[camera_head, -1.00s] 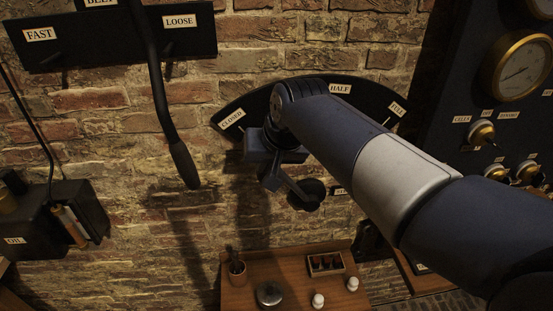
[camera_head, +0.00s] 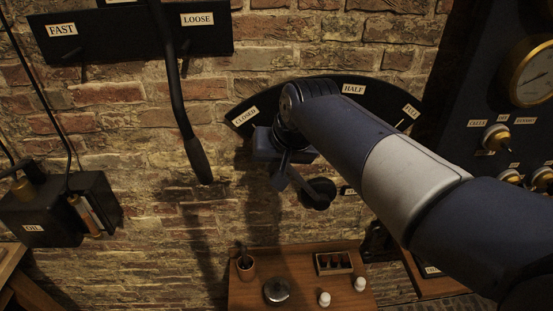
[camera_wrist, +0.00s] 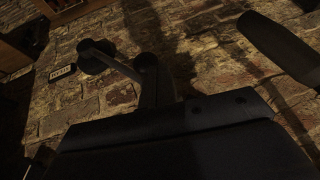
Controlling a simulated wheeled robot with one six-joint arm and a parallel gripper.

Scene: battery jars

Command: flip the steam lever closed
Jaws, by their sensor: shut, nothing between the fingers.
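The steam lever has a round dark hub (camera_head: 318,193) on the brick wall, below a curved black plate (camera_head: 305,95) marked CLOSED, HALF and FULL. Its short arm slants up and left from the hub, toward the CLOSED side. The hub also shows in the wrist view (camera_wrist: 97,57), beside a small label. My gripper (camera_head: 279,180) is shut and empty at the upper-left end of that arm. I cannot tell whether it touches the lever. My forearm hides part of the plate, and the lever's far end is hidden by my gripper.
A long black lever (camera_head: 198,158) hangs left of my gripper, its grip close by. A wooden shelf (camera_head: 300,290) with a cup, a small rack and white knobs lies below. An oil box (camera_head: 60,210) is at left. A gauge panel (camera_head: 470,100) stands at right.

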